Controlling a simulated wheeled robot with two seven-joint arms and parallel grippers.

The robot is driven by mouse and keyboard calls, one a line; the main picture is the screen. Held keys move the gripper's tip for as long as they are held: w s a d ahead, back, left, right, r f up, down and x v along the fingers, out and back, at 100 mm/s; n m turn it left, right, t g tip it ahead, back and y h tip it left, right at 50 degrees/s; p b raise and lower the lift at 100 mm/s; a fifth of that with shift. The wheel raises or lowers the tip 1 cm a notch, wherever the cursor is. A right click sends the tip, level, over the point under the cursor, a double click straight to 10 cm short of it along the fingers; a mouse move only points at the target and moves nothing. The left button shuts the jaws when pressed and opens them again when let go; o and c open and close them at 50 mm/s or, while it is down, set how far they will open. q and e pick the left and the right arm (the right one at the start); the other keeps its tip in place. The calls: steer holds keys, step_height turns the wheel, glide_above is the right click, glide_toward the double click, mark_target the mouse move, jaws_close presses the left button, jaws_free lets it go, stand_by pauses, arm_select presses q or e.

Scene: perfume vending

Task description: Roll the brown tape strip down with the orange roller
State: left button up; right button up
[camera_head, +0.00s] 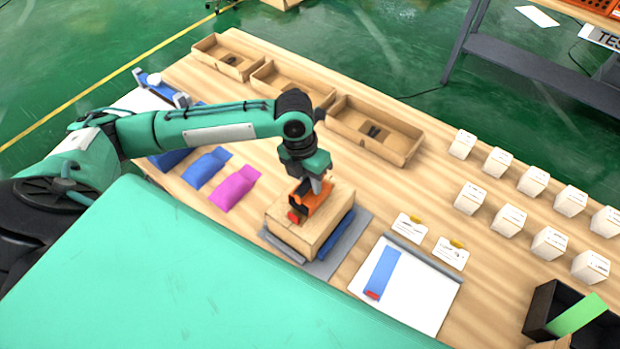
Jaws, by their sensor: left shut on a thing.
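My left gripper (313,183) points down over a closed cardboard box (325,229) and is shut on the orange roller (315,201). The roller is at the top of the box, with a small red part at its lower left; I cannot tell whether it touches the box. The brown tape strip cannot be made out; the gripper and roller cover part of the box top. The box sits on a grey mat (343,253) between blue side pieces (336,236). My right gripper is not in view.
Open cardboard trays (411,152) line the table's back edge. Small white boxes (509,220) stand in rows at right. Blue and pink pouches (236,188) lie left. A white board with a blue strip (384,268) lies right of the mat. A black bin (545,300) stands front right.

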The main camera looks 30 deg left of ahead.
arm_select(q)
steer(key=shift+f, duration=0.3)
